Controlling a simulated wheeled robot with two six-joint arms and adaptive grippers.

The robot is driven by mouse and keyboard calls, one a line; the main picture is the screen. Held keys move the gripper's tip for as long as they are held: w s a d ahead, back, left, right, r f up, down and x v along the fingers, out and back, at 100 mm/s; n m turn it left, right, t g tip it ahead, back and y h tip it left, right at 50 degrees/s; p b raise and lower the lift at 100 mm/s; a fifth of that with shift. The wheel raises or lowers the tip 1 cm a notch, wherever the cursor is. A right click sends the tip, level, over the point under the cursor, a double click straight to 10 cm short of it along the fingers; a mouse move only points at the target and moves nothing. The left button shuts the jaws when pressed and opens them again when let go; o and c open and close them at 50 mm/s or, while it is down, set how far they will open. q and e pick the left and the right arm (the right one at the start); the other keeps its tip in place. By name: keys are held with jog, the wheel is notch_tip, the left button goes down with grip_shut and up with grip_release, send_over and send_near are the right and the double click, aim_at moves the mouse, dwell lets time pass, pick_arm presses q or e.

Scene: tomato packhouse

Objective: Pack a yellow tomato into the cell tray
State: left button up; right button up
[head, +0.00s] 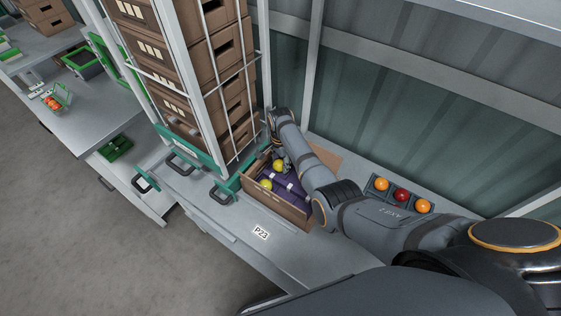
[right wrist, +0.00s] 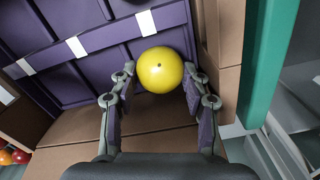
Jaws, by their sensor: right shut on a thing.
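My right gripper (head: 279,157) reaches down over the back left part of an open cardboard box. In the right wrist view its fingers (right wrist: 150,95) are closed on both sides of a yellow tomato (right wrist: 160,70), which also shows in the head view (head: 278,166). A purple tray with ridges and white strips (right wrist: 110,37) lies in the box beneath the tomato; it also shows in the head view (head: 290,186). Whether the tomato touches the tray is unclear. Another yellow tomato (head: 265,185) is at the box's front left. My left gripper is out of view.
The cardboard box (head: 279,205) stands on a grey bench. A dark tray (head: 391,202) with orange and red tomatoes lies to the right, behind my right arm. A trolley with stacked cartons (head: 215,85) stands close at the left. The bench front by the P23 label (head: 261,232) is clear.

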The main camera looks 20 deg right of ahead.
jog(key=o, duration=0.9)
jog(key=shift+c, duration=0.2)
jog(key=c, duration=0.3)
notch_tip(320, 180, up, 6)
jog(key=p, duration=0.6)
jog(key=shift+r+p, duration=0.1)
jog(key=shift+p, duration=0.3)
jog(key=shift+f, duration=0.2)
